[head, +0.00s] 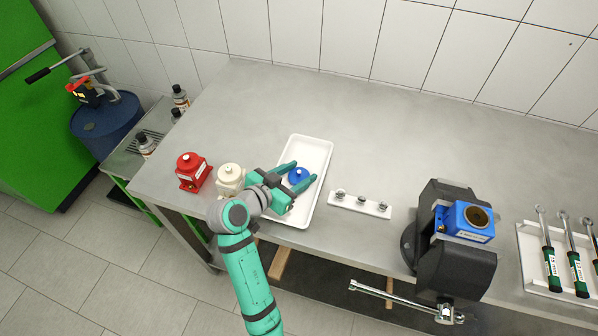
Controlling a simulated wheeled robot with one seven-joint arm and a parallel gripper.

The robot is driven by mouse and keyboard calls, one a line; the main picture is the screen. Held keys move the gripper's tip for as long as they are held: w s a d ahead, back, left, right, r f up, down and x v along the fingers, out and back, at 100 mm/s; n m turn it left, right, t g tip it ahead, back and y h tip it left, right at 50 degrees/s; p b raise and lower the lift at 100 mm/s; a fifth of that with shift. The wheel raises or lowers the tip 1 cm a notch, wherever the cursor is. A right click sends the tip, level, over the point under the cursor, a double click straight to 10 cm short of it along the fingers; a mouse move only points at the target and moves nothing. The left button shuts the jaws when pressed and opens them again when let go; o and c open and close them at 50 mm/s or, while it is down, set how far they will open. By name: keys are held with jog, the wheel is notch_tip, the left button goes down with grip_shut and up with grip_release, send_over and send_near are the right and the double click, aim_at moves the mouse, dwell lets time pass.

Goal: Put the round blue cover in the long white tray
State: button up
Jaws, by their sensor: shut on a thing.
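The round blue cover (298,175) is between the two fingers of my gripper (300,177), which is shut on it. Seen from above, the cover and fingers overlap the long white tray (316,152). I cannot tell whether the cover touches the tray floor or is held above it. The tray lies on the grey bench, and its lower left part is hidden by my gripper. The rest of the tray that shows is empty.
A red pump (192,171) and a white pump (230,178) stand left of the tray. A white holder (360,205) with small metal parts lies to its right. A black vise (452,262) holds a blue pump body (463,222). Wrenches lie far right. The bench behind the tray is clear.

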jog(key=shift+s, duration=0.1)
jog(key=shift+f, duration=0.1)
jog(key=o, duration=0.8)
jog(key=shift+s+a+r, duration=0.2)
jog(key=shift+a+r, duration=0.05)
jog(key=v, duration=1.1)
jog(key=shift+s+a+r, duration=0.1)
jog(key=shift+s, duration=0.1)
